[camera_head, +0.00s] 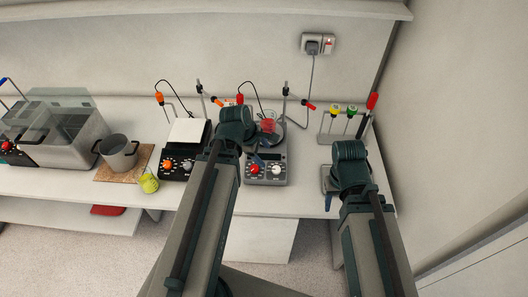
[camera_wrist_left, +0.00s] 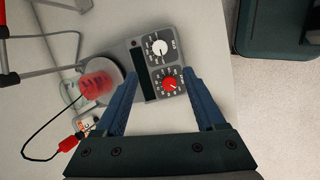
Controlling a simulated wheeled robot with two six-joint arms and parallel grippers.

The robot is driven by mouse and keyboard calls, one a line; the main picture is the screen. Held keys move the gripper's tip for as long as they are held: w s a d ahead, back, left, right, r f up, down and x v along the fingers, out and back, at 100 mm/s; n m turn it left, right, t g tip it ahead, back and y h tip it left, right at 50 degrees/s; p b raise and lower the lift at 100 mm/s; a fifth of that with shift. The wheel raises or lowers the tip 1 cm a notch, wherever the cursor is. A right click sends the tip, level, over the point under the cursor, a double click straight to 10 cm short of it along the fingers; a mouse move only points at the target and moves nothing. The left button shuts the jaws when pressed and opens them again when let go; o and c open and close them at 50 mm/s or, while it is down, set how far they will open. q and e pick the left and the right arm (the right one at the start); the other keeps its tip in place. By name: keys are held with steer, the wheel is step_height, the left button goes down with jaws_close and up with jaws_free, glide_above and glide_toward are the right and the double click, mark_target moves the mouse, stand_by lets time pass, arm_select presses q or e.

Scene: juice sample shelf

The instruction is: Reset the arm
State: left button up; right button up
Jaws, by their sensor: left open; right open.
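My left gripper (camera_head: 258,156) is above the front of a grey hot plate stirrer (camera_head: 268,178) with a red and a white dial. In the left wrist view its blue fingers (camera_wrist_left: 158,76) are spread apart with nothing between them, over the dial panel (camera_wrist_left: 158,62). A glass beaker with red liquid (camera_head: 268,125) stands on the round plate; it also shows in the left wrist view (camera_wrist_left: 97,80), left of the fingers and apart from them. My right gripper (camera_head: 328,197) is near the right front edge of the bench, largely hidden by its own wrist, with no held object visible.
A black stirrer with a white top (camera_head: 186,131) stands left of my left arm. Further left are a grey pot (camera_head: 118,154) on a cork mat, a yellow-green item (camera_head: 149,182) and a clear-lidded bath (camera_head: 60,125). A rack with coloured tools (camera_head: 345,122) stands behind my right wrist.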

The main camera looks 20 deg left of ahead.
arm_select(q)
steer(key=s+d+f+m+g+y+b, duration=0.2)
steer(key=s+d+f+m+b, duration=0.3)
steer(key=m, duration=0.6)
steer(key=s+d+f+m+g+y+b, duration=0.1)
steer(key=s+d+f+m+b, duration=0.3)
steer(key=d+m, duration=0.5)
steer(key=shift+s+f+m+g+y+b, duration=0.4)
steer(key=shift+f+m+g+b, duration=0.1)
steer(key=shift+f+m, duration=0.75)
